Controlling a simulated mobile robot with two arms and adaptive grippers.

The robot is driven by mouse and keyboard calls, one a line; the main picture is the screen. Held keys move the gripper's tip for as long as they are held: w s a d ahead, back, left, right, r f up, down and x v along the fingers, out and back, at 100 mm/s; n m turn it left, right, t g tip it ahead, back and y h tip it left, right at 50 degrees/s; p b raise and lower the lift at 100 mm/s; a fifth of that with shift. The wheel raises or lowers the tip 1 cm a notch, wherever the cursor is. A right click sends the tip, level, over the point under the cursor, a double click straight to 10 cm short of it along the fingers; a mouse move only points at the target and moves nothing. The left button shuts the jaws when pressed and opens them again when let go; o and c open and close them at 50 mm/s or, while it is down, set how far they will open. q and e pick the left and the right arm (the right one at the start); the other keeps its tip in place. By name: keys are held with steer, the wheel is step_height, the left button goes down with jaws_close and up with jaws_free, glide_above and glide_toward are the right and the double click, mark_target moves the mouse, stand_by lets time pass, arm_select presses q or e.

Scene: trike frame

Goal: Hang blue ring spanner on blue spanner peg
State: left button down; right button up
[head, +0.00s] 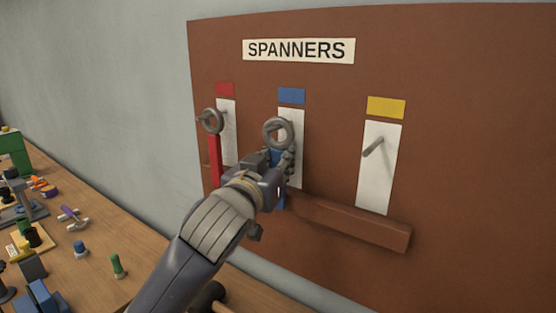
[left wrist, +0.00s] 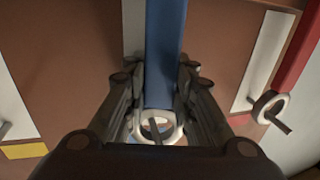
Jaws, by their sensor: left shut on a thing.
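The blue ring spanner has a grey ring end (head: 267,133) at the top and a blue handle (left wrist: 163,50). My left gripper (head: 275,167) is shut on the handle just below the ring and holds the spanner upright at the board. In the left wrist view, the gripper (left wrist: 160,90) has a finger on each side of the handle. The blue spanner peg (left wrist: 152,126) shows inside the ring's opening; I cannot tell how far it passes through. The blue label (head: 291,96) is above the ring. My right gripper is not in view.
A red spanner (head: 215,160) hangs on the left peg, close to my gripper. The yellow-label peg (head: 374,146) is empty. A brown ledge (head: 365,223) juts from the board (head: 470,120) below the pegs. A wooden table (head: 90,255) with small objects is at lower left.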

arm_select(q)
steer(key=c, duration=1.3)
jaws_free()
steer(key=shift+s, duration=0.1)
